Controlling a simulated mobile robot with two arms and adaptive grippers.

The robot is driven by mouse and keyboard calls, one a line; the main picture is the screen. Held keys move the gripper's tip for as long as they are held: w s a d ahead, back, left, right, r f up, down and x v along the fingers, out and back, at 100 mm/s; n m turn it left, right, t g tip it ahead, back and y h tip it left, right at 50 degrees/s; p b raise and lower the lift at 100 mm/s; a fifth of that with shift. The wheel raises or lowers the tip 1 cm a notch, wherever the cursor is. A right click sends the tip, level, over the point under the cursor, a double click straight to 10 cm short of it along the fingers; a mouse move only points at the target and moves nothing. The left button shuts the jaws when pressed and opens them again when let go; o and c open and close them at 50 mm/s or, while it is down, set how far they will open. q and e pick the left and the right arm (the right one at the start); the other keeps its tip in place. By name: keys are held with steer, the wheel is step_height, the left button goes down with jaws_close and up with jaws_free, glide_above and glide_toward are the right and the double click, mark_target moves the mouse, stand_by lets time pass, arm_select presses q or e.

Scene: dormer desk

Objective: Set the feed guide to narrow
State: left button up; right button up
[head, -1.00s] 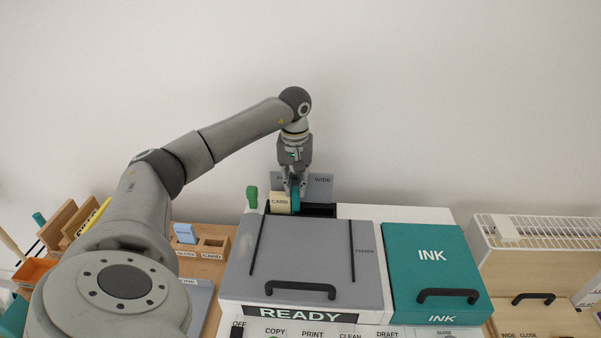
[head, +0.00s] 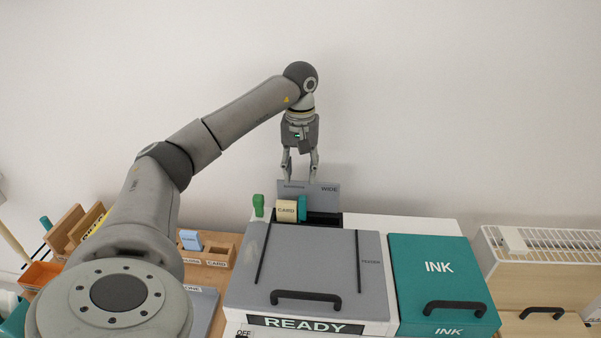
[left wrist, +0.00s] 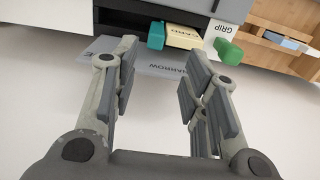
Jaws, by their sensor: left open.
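The teal feed guide (head: 302,208) stands in the dark slot at the back of the printer, right beside the cream CARD stack (head: 286,211). It is at the left, NARROW side of the grey plate (head: 322,198), whose WIDE label is at the right. The left wrist view shows the guide (left wrist: 157,35) beside the card stack (left wrist: 184,36), and the NARROW lettering. I cannot tell whether guide and cards touch. My left gripper (head: 299,180) is open and empty above the guide, fingers pointing down, apart from it. My right gripper is out of view.
A green grip knob (head: 258,205) stands left of the cards. The grey feeder lid (head: 310,265) and teal INK cover (head: 438,268) lie in front. Wooden holders (head: 220,250) are at the left, a white rack (head: 550,240) at the right. The wall behind is bare.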

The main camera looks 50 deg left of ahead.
arm_select(q)
steer(key=shift+r, duration=2.35)
